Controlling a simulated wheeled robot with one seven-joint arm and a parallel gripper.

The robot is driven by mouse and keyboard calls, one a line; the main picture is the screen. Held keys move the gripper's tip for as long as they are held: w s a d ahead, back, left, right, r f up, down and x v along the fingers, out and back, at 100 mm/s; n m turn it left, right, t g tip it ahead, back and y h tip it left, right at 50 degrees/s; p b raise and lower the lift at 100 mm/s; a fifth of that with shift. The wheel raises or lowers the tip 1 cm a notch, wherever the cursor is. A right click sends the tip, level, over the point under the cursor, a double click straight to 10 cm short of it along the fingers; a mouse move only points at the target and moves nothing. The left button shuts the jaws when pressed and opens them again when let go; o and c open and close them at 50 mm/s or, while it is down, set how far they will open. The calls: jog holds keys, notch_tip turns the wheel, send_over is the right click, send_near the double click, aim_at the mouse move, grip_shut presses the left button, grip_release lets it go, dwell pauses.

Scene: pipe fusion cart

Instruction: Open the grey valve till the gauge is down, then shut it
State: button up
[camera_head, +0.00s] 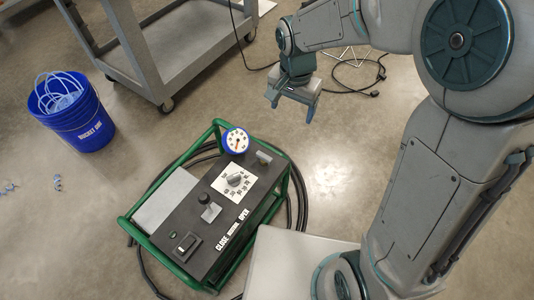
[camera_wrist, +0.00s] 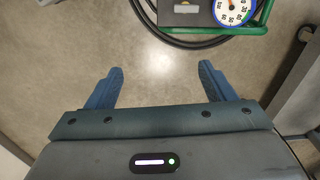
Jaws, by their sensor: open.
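The cart's control box (camera_head: 222,222) has a dark top inside a green tube frame. A round blue-rimmed gauge (camera_head: 236,140) stands at its far end; its needle is too small to read surely. A grey handle (camera_head: 263,157) sits right of the gauge. A grey knob (camera_head: 234,180) sits on a white numbered dial plate. I cannot tell for sure which is the valve. My gripper (camera_head: 292,108) is open and empty, above the floor beyond the box, apart from it. In the wrist view, the open fingers (camera_wrist: 161,70) point toward the gauge (camera_wrist: 232,10) at the top edge.
A small black-based knob (camera_head: 208,211), a switch (camera_head: 187,246) and a "CLOSE OPEN" label (camera_head: 232,232) are on the box. Black hose (camera_head: 293,205) loops around it. A blue bucket (camera_head: 75,120) and grey cart (camera_head: 180,45) stand at left and back.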

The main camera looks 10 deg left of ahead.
jog(key=m+b, duration=0.1)
jog(key=b, duration=0.4)
send_near(265, 156)
jog(key=shift+g, duration=0.3)
jog(key=f+b, duration=0.1)
jog(key=f, duration=0.2)
jog(key=f+b, duration=0.3)
jog(key=f, duration=0.2)
jog(key=shift+w+a+f, duration=0.1)
jog(key=shift+w+f, duration=0.15)
jog(key=shift+f, duration=0.1)
jog(key=c, duration=1)
